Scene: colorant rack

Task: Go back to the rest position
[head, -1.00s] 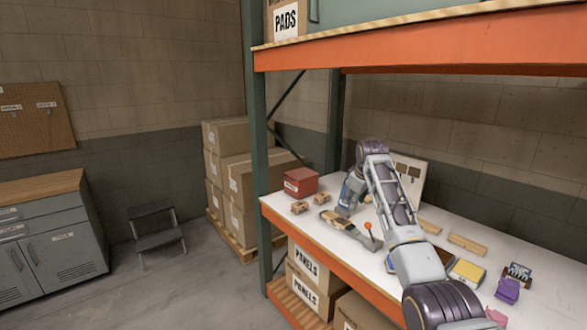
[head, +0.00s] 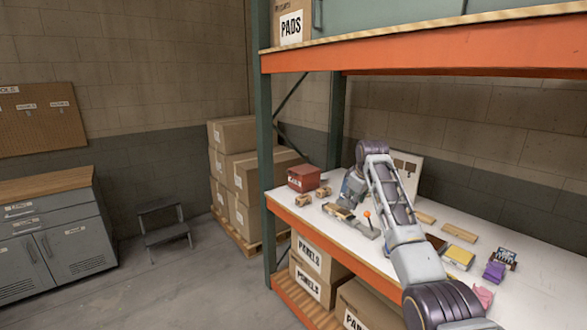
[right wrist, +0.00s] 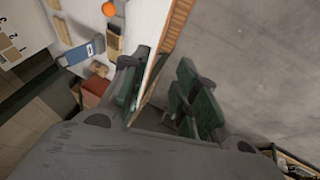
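My right arm reaches in from the lower right of the head view, bends at a raised joint and comes down over the left part of the white shelf (head: 400,228). In the right wrist view my right gripper (right wrist: 165,88) has its two green-padded fingers spread apart. Nothing shows held between them; the shelf's front edge passes behind the gap, with floor to the right. In the head view the fingertips are hard to make out against the shelf things. My left gripper is in neither current view.
On the shelf are a red box (head: 303,178), small wooden pieces (head: 304,200), an orange ball-topped lever (head: 367,214), a yellow item (head: 459,256) and a purple item (head: 494,271). A green upright (head: 265,170) stands at the shelf's left. Floor (head: 190,275) left of it is open.

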